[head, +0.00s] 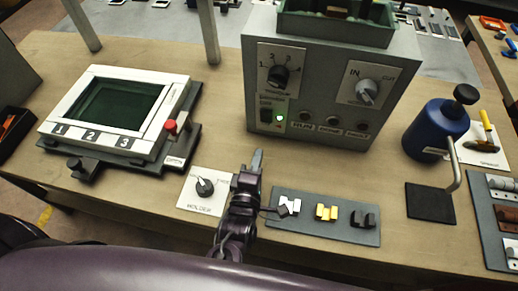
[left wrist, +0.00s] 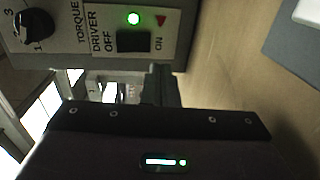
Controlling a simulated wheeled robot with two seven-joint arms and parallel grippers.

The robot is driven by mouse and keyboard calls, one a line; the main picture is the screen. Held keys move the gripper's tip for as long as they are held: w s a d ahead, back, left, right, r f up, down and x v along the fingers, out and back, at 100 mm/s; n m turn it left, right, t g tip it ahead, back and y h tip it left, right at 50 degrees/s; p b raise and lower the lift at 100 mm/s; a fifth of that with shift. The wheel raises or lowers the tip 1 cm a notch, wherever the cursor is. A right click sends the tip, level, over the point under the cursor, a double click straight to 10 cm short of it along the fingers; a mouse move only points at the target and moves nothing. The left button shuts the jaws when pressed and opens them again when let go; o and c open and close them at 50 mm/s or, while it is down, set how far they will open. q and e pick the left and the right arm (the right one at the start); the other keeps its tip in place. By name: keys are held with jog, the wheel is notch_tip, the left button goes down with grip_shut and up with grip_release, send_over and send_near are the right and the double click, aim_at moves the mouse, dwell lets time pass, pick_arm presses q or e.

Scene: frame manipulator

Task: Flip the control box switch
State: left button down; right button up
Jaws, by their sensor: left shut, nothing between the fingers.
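The grey control box (head: 340,75) stands at the back middle of the bench. Its lower left panel carries a black rocker switch (head: 266,114) with a lit green lamp (head: 280,118) beside it. In the left wrist view the switch (left wrist: 133,41) is labelled TORQUE DRIVER, OFF and ON, and the lamp (left wrist: 133,18) glows green. My left gripper (head: 257,160) is shut and empty, in front of and below the switch panel, apart from it in the head view. Its dark fingers (left wrist: 160,88) show in the left wrist view. My right gripper is not in view.
A knob plate labelled HOLDER (head: 205,190) lies left of my left gripper. A grey strip (head: 325,216) with white, yellow and black pieces lies to its right. A screen unit (head: 115,115) stands left. A blue bottle (head: 436,130) stands right. Bare wood lies before the box.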

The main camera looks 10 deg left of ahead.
pick_arm(q)
jog(key=s, duration=0.3)
jog(key=s+b, duration=0.1)
jog(key=shift+s+f, duration=0.3)
jog(key=shift+s, duration=0.45)
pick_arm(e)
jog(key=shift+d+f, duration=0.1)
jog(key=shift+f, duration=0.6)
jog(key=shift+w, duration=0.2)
